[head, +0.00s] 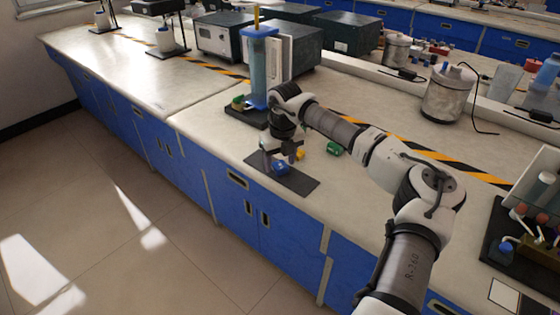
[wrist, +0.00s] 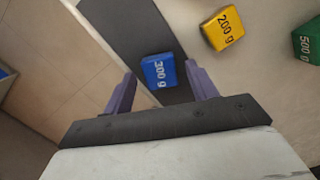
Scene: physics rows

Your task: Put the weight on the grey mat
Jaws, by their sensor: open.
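The blue weight marked 300 g (head: 280,168) appears to rest on the dark grey mat (head: 302,186) near the bench's front edge. In the wrist view the blue weight (wrist: 159,71) lies over the mat (wrist: 128,28), between the two purple fingers. My gripper (head: 282,159) points down over the weight. The wrist view shows my gripper (wrist: 162,90) open, with visible gaps between the fingers and the weight. A yellow weight marked 200 g (wrist: 224,29) and a green weight marked 500 g (wrist: 307,42) stand on the bench beyond the mat.
A blue-topped column (head: 260,72) on a dark base stands just behind my gripper, with small coloured pieces on its base. A metal pot (head: 448,94) stands at the back right. A dark rack (head: 505,238) is at the far right. The bench between mat and rack is mostly clear.

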